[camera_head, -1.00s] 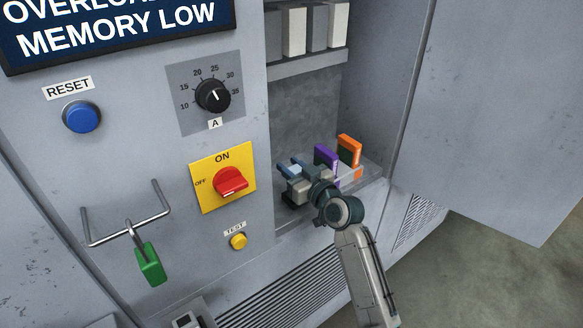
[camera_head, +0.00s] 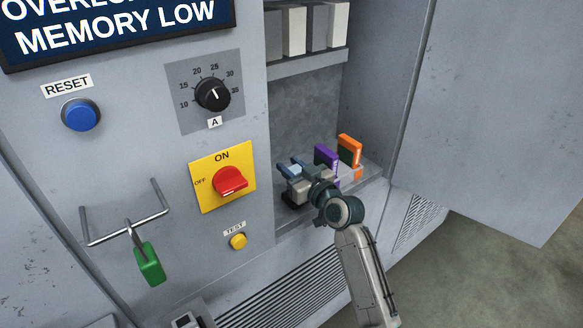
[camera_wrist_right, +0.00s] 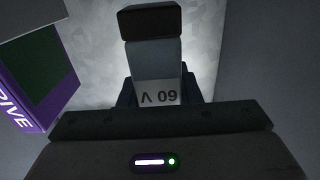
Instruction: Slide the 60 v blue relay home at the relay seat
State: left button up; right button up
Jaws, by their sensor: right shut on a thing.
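My right gripper (camera_head: 290,168) reaches into the open cabinet bay from the front. It is shut on the 60 V blue relay (camera_wrist_right: 153,62). In the right wrist view the relay is a blue-grey block with a pale "60 V" label, upside down, and a dark block at its far end. It stands between the dark fingers, in front of a grey wall. In the head view the gripper mostly hides the relay. The relay seat cannot be made out, nor whether the relay touches it. My left gripper is not in view.
A purple module (camera_head: 326,157) and an orange module (camera_head: 349,150) stand right of the gripper; the purple one (camera_wrist_right: 40,85) also shows in the wrist view. Grey and white blocks (camera_head: 293,31) fill the shelf above. A red switch (camera_head: 230,180) is on the panel to the left.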

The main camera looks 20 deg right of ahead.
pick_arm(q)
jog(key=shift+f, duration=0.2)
pick_arm(e)
jog(key=shift+f, duration=0.2)
pick_arm(q)
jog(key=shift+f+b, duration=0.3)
jog(key=shift+b, duration=0.15)
pick_arm(e)
jog(key=shift+f, duration=0.3)
